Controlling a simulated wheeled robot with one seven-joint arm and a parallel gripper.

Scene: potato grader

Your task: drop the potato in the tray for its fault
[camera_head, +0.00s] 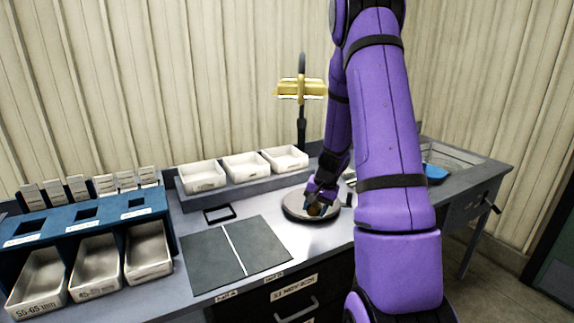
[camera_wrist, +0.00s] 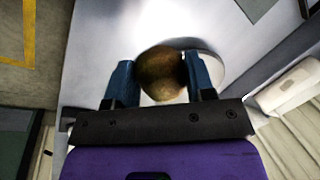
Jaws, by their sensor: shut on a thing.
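A brown potato (camera_wrist: 160,73) sits between the two blue fingers of my gripper (camera_wrist: 160,85) in the wrist view. My gripper is shut on it. In the head view my gripper (camera_head: 317,208) is over a round dark turntable-like disc (camera_head: 296,213), and the potato (camera_head: 314,210) shows small and dark between the fingers. I cannot tell whether the potato touches the disc. Three white trays (camera_head: 202,177), (camera_head: 246,166), (camera_head: 285,158) stand in a row on a raised ledge at the back. Their front labels are too small to read.
A blue sizing stand (camera_head: 85,226) with metal bins (camera_head: 95,262) is at the left. A dark two-part mat (camera_head: 236,255) and a small black frame (camera_head: 219,214) lie on the bench. A yellow lamp (camera_head: 300,88) stands behind. A sink (camera_head: 455,158) is at the right.

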